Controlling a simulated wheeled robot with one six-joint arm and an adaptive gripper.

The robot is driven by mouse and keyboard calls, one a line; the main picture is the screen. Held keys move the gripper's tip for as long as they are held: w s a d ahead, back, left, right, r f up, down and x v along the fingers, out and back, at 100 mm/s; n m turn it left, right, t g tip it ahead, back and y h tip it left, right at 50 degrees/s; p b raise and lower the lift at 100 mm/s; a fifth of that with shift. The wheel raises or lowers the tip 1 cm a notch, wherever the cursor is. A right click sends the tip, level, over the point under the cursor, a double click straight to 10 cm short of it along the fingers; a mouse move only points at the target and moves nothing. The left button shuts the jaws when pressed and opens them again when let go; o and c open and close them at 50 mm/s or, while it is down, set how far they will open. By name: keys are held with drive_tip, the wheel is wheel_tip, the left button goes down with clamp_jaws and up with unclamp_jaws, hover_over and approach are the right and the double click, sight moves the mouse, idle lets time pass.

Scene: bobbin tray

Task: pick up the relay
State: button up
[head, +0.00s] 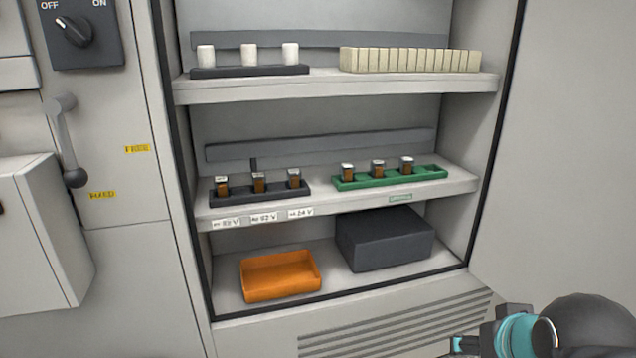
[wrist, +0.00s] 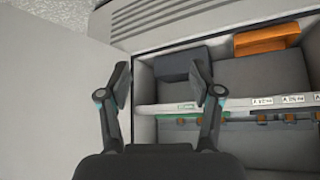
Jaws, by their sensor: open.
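Small brown relays with pale tops stand upright on the middle shelf. Three, one of them the left relay (head: 222,187), stand in a dark tray (head: 304,194). Three more, one of them the middle relay (head: 377,168), stand in a green tray (head: 436,173), whose right end looks empty. The frames do not show which relay the task means. My gripper (wrist: 162,72) is open and empty in the wrist view, well apart from the relays. In the head view only part of my arm shows at the lower right.
The middle shelf (head: 459,182) carries voltage labels. The upper shelf (head: 320,87) holds white cylinders and a row of cream blocks (head: 410,60). Below are an orange bin (head: 281,277) and a dark box (head: 385,240). Cabinet side walls bound the shelves; the space in front is clear.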

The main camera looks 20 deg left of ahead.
drive_tip(key=w+a+r+n+t+y+b, duration=0.1)
drive_tip(key=w+a+r+n+t+y, duration=0.1)
drive_tip(key=w+a, duration=0.6)
drive_tip(key=n+t+y+b, duration=0.3)
drive_tip(key=t+y+b, duration=0.1)
drive_tip(key=t+y, duration=0.25)
approach(295, 174)
drive_tip(key=shift+g, duration=0.35)
drive_tip(key=x, duration=0.2)
drive_tip(key=p+x, duration=0.1)
drive_tip(key=x, duration=0.3)
drive_tip(key=shift+w+d, duration=0.15)
drive_tip(key=shift+w, duration=0.3)
drive_tip(key=shift+p+x, duration=0.85)
drive_tip(key=shift+x, duration=1.75)
drive_tip(key=shift+s+r, duration=0.1)
drive_tip(key=shift+s, duration=0.05)
clamp_jaws()
drive_tip(key=shift+r, duration=0.1)
